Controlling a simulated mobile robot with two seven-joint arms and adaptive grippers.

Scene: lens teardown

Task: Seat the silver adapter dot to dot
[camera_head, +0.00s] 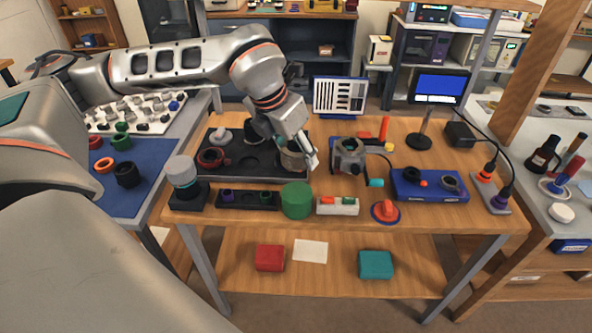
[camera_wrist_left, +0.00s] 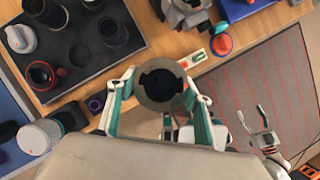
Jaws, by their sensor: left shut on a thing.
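The silver adapter (camera_wrist_left: 161,85) is a grey ring with a dark notched opening. My left gripper (camera_wrist_left: 160,90) is shut on it, one teal-lined finger on each side. In the head view the left gripper (camera_head: 304,156) holds the adapter (camera_head: 290,160) near the right end of the black tray, left of a grey camera-like body (camera_head: 347,158). That body also shows at the top of the left wrist view (camera_wrist_left: 186,12). I cannot make out any alignment dots.
The black tray (camera_head: 220,174) holds dark rings and a white-grey part. A green cylinder (camera_head: 297,200), a small white tray (camera_head: 338,206) and a red knob (camera_head: 385,211) line the front edge. A blue tray (camera_head: 430,192) stands right.

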